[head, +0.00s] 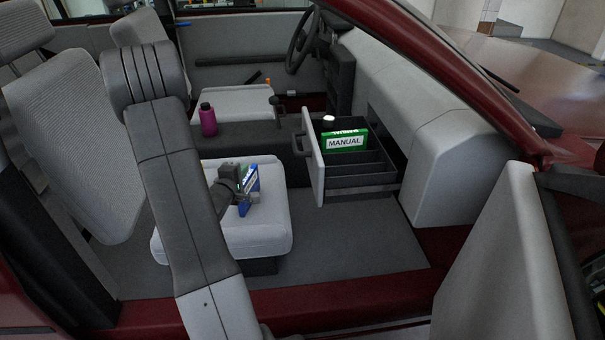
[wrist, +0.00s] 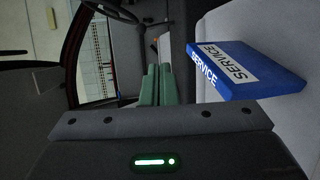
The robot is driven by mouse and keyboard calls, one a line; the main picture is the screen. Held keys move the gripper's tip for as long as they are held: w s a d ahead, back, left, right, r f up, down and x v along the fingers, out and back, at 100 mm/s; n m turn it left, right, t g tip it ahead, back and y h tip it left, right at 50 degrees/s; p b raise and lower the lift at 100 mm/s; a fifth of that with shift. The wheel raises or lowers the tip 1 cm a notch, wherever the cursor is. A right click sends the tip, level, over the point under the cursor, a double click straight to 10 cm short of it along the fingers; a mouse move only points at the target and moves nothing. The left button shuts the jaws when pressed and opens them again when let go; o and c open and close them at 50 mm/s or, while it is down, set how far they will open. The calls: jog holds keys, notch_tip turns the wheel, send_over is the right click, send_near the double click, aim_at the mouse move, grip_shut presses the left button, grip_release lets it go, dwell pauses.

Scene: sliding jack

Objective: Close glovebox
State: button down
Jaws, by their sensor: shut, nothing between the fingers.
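The glovebox is a drawer, pulled well out of the white dashboard in the head view. Its pale front panel (head: 315,160) with a dark handle (head: 299,145) faces left. Inside the drawer stand a green box marked MANUAL (head: 345,141) and a small white-topped item (head: 328,122). My gripper (head: 236,190) is over the front seat, left of and below the drawer front, clearly apart from it. In the wrist view its green fingers (wrist: 157,85) are together and empty. A blue SERVICE book (wrist: 245,72) lies beside them; it also shows beside my gripper in the head view (head: 250,186).
The light seat cushion (head: 265,235) lies under my gripper. A pink bottle (head: 208,119) stands on the centre console behind. The floor (head: 350,245) below the drawer is clear. The red door sill and a white panel (head: 500,265) border the front right.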

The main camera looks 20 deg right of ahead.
aim_at(374, 167)
jog(key=s+d+m+g+h+b, duration=0.1)
jog(key=s+d+m+g+h, duration=0.25)
jog(key=s+m+h, duration=0.45)
jog(key=d+b, duration=0.1)
jog(key=d, duration=0.3)
jog(key=w+d+n+y+b, duration=0.1)
jog(key=d, duration=0.3)
jog(key=w+d+r+n+b, duration=0.1)
jog(key=d, duration=0.3)
jog(key=shift+w, duration=0.15)
jog(key=shift+d, duration=0.45)
jog(key=shift+d, duration=0.1)
jog(key=s+d, duration=0.2)
jog(key=d, duration=0.5)
jog(key=s+d, duration=0.1)
jog(key=d, duration=0.6)
jog(key=s+d, duration=0.2)
jog(key=d, duration=0.6)
jog(key=shift+s, duration=0.35)
jog(key=shift+d, duration=0.35)
jog(key=shift+s+d+r, duration=0.1)
jog(key=shift+r, duration=0.1)
